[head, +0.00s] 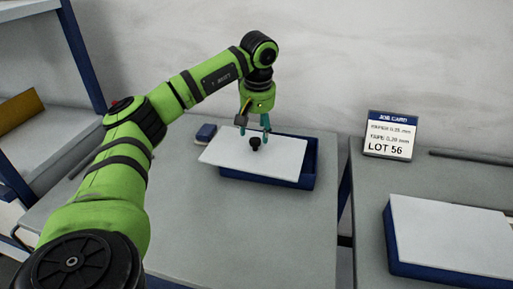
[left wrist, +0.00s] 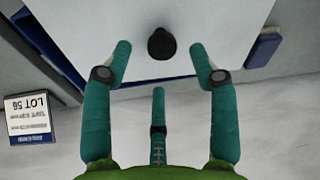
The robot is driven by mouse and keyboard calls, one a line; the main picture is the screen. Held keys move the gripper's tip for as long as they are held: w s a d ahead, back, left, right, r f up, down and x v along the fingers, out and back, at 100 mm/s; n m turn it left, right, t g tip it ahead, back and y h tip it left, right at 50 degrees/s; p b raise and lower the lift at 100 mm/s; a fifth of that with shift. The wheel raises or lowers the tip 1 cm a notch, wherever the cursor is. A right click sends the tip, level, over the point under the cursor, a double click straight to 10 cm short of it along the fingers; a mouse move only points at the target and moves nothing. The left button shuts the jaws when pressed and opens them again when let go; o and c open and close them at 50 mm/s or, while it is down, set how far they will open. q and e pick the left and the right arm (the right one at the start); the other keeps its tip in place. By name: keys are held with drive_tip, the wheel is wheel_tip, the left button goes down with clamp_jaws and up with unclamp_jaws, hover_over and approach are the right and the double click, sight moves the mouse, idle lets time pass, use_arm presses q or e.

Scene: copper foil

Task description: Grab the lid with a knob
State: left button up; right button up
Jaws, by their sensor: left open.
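A white flat lid (head: 225,154) with a black knob (head: 255,143) lies askew on a blue tray (head: 305,180), its left side overhanging. My left gripper (head: 254,128) is just behind and above the knob, fingers pointing down. The left wrist view shows the knob (left wrist: 161,44) on the lid (left wrist: 215,22) beyond the open fingertips (left wrist: 160,62), roughly centred between them. Nothing is between the fingers. My right gripper is not in view.
A job card (head: 391,135) reading LOT 56 stands on the right table (head: 370,230). That table also holds a white-topped blue tray (head: 450,235) and a grey bar (head: 470,157). A small blue block (head: 206,132) lies behind the lid. The left table's front (head: 260,235) is clear.

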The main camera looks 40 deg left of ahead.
sight(255, 139)
use_arm(q)
drive_tip(key=f, duration=0.4)
drive_tip(key=shift+a+p, duration=0.4)
drive_tip(key=shift+w+f, duration=0.1)
drive_tip(key=shift+f, duration=0.3)
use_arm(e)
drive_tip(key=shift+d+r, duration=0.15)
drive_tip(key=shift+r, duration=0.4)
use_arm(q)
clamp_jaws()
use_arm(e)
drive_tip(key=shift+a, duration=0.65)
use_arm(q)
drive_tip(key=shift+r, duration=0.15)
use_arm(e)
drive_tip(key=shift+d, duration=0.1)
